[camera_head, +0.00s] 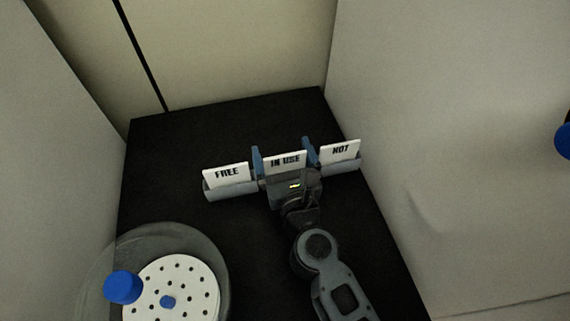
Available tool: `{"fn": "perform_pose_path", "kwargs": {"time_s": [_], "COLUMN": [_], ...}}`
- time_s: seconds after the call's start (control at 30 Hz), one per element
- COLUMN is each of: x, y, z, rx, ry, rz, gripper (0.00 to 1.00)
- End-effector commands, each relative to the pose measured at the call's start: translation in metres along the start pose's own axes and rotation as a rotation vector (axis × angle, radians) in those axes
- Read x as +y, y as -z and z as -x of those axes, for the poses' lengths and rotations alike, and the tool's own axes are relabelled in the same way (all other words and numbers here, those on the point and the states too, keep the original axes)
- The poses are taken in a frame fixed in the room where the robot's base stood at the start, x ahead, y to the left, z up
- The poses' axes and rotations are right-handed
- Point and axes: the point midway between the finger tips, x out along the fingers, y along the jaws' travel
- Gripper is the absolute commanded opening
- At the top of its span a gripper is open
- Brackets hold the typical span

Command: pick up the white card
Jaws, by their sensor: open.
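Three white cards stand upright in a row in a grey holder (232,191). The left card (226,175) reads "FREE", the middle card (285,161) reads "IN USE", and the right card (340,150) seems to read "HOT". My gripper (283,156) is open, with one blue finger at each side of the middle card. I cannot tell whether the fingers touch it. The gripper body hides the lower part of the middle card and the middle of the holder.
The holder stands on a black surface (180,150) between pale walls at left, back and right. A clear round vessel with a white perforated plate (190,285) and blue knobs (122,287) stands at lower left. The black surface behind the holder is clear.

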Motion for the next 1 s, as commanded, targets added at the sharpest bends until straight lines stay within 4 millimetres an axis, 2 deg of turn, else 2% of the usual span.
{"fn": "perform_pose_path", "kwargs": {"time_s": [0.17,0.53,0.8,1.0], "x": [0.000,0.000,0.000,0.000], "y": [0.000,0.000,-0.003,-0.027], "z": [0.000,0.000,0.000,0.000], "rx": [0.000,0.000,-0.001,-0.002], "ry": [0.000,0.000,0.000,0.000], "rz": [0.000,0.000,0.000,-0.001], "gripper": [1.00,0.66,0.66,0.66]}}
